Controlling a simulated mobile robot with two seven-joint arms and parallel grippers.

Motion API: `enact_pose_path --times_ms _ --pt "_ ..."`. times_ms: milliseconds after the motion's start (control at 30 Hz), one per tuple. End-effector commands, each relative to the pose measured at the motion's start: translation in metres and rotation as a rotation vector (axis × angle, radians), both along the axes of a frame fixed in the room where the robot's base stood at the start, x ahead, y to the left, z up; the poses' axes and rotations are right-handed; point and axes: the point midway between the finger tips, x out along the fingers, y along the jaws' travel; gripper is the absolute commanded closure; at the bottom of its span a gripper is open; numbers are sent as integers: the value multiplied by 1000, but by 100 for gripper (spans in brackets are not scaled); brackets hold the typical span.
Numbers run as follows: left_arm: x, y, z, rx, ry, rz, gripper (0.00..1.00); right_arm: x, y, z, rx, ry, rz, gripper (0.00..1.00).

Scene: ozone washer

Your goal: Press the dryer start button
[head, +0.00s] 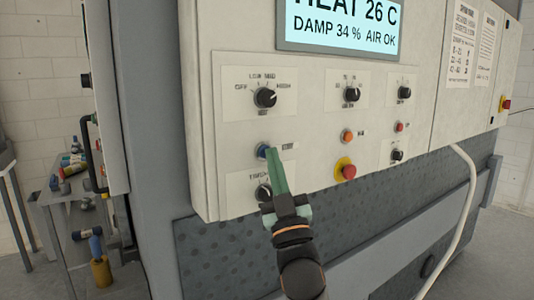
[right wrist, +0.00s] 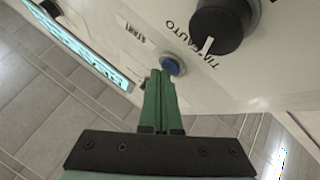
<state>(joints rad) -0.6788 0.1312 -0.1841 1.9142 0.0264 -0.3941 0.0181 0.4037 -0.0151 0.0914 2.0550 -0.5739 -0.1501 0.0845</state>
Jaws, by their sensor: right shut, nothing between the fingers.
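The blue start button (head: 262,151) is on the pale panel below the upper-left knob, with a small label to its right. In the right wrist view the blue button (right wrist: 173,64) stands by a label reading START. My right gripper (head: 272,152) is shut and empty, its green fingers pointing at the panel. Its fingertips (right wrist: 161,73) are right at the button's edge and cover part of it in the head view. I cannot tell whether they touch it. My left gripper is not in view.
A black knob (head: 265,97) is above the button and another knob (head: 264,193) is close below. A red button on a yellow base (head: 346,170) is to the right. The display (head: 345,26) reads HEAT 26 C, DAMP 34 %, AIR OK. A white hose (head: 461,205) hangs at the right.

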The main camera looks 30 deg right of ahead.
Motion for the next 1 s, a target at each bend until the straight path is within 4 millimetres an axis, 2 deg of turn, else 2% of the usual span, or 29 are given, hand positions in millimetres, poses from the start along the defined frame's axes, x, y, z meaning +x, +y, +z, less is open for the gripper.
enact_pose_path --times_ms 433,800,1000 --pt "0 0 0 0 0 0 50 1 0 0 0 1 0 100" --pt "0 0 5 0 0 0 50 -15 -1 -1 0 2 0 100" --pt "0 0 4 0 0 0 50 -17 -2 -1 0 1 0 100"
